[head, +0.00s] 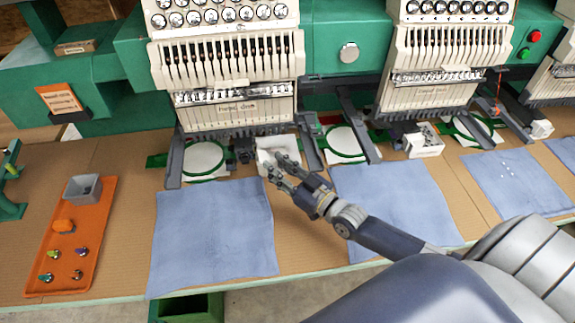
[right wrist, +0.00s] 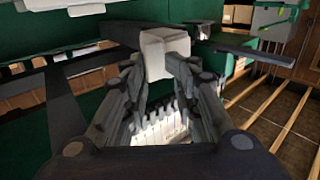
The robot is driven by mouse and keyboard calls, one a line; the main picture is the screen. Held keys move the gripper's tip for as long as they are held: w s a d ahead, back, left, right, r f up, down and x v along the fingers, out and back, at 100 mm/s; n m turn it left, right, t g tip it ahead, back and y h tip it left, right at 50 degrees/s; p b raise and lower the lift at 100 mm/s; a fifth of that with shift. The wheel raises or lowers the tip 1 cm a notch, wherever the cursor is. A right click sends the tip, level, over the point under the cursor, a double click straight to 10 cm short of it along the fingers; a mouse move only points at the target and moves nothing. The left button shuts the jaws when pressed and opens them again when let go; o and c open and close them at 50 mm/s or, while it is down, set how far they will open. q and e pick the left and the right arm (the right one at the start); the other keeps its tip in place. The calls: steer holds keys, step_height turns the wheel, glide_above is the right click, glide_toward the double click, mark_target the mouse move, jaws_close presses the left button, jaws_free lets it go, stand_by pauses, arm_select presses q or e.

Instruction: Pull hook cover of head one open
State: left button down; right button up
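Head one (head: 228,80) is the left embroidery head, a white machine with a row of needles. Its hook cover (head: 280,154) is a small white box at table level, right of the round green hoop. My right gripper (head: 274,163) reaches to this cover from the front right, fingertips overlapping it. In the right wrist view the white cover (right wrist: 165,50) sits at the fingertips (right wrist: 165,68), with a finger on each side of its lower part. I cannot tell whether the fingers press on it. My left gripper is not in view.
A second head (head: 445,60) with its own white box (head: 423,143) stands to the right. Blue cloths (head: 212,235) lie along the table front. An orange tray (head: 92,215) with a grey bin and small items lies at the left. Dark hoop arms (head: 311,150) flank the cover.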

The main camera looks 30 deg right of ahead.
steer(key=v, duration=1.1)
steer(key=shift+s+d, duration=0.2)
steer(key=shift+s, duration=0.15)
steer(key=shift+s, duration=0.1)
